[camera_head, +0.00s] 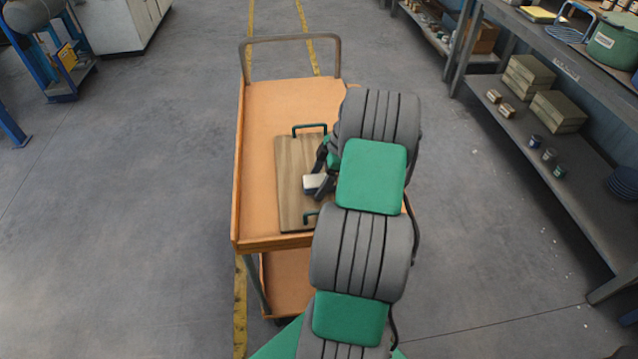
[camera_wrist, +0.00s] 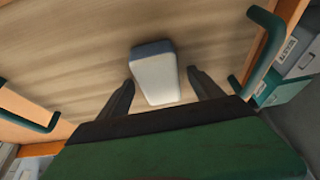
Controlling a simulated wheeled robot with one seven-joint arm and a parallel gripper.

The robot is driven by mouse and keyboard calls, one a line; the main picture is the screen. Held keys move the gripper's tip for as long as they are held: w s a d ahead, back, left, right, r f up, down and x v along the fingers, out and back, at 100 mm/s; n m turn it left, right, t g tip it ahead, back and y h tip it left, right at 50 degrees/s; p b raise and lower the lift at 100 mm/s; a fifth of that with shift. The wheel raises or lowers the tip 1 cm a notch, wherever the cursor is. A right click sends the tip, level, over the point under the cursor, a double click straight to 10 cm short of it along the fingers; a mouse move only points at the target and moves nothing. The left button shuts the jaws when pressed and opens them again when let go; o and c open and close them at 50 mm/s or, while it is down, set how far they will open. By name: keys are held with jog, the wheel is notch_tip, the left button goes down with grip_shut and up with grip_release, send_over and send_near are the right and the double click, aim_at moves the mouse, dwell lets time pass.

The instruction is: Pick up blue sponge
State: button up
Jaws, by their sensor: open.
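The sponge (camera_wrist: 155,78) shows in the wrist view as a small block with a pale whitish face and a dark blue layer along its far edge. It lies on a wooden board (camera_wrist: 75,50) with green handles. In the head view the sponge (camera_head: 313,183) is near the middle of the board (camera_head: 291,165), partly hidden by my arm. My gripper (camera_wrist: 161,77) is open, with one finger on each side of the sponge's near part. The fingers look apart from it; their height above the board is hard to tell. In the head view my arm mostly hides the gripper.
The board lies on the top deck of an orange cart (camera_head: 262,110) with raised edges and a grey push handle (camera_head: 290,38). Its green handles (camera_head: 309,127) stand up at both ends. Loaded shelves (camera_head: 535,130) stand at the right. Floor is clear left of the cart.

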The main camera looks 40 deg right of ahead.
jog(key=shift+f, duration=0.15)
jog(key=shift+c, duration=0.2)
jog(key=c, duration=1.4)
